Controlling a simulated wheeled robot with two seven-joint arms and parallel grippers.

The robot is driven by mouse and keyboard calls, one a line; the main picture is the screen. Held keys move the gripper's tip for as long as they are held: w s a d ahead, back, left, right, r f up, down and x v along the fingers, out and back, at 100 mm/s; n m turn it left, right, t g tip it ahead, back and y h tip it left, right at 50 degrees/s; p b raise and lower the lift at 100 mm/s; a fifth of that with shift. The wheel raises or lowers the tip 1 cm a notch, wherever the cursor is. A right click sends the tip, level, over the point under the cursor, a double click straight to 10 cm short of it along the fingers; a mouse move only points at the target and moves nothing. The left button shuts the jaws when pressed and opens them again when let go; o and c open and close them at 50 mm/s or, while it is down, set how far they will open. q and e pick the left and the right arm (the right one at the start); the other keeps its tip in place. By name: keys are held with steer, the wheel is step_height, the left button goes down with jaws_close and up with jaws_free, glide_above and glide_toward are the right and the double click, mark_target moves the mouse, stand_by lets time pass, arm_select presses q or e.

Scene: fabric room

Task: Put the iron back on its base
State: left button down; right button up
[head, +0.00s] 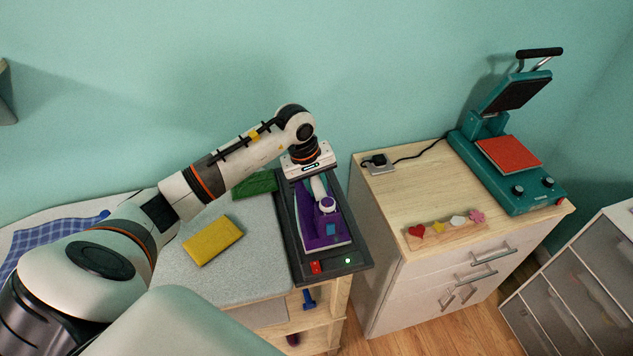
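The purple and white iron (324,232) lies on its dark base (338,268), at the right edge of the ironing table. The base has a red switch and a small lit green light at its front. My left gripper (314,178) reaches in from the left and hangs over the rear of the iron, at its handle. The gripper body hides its fingertips, so I cannot tell whether they hold the handle or are apart from it. My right gripper is out of view.
A yellow folded cloth (213,241) and a green one (255,184) lie on the grey ironing surface (240,275). A blue checked cloth (50,240) is at the left. A wooden cabinet (400,180) with a teal heat press (515,150) stands at the right, beyond a narrow gap.

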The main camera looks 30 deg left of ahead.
mark_target(307, 199)
arm_select(q)
steer(key=c, duration=1.2)
jaws_free()
steer(key=shift+s, duration=0.1)
steer(key=shift+r+p, duration=0.25)
steer(key=shift+p, duration=0.1)
steer(key=shift+a+r+b, duration=0.1)
steer(key=shift+r+b, duration=0.25)
steer(key=shift+b+v, duration=1.05)
steer(key=shift+v, duration=4.5)
steer(key=shift+s+f, duration=0.1)
steer(key=shift+s, duration=0.1)
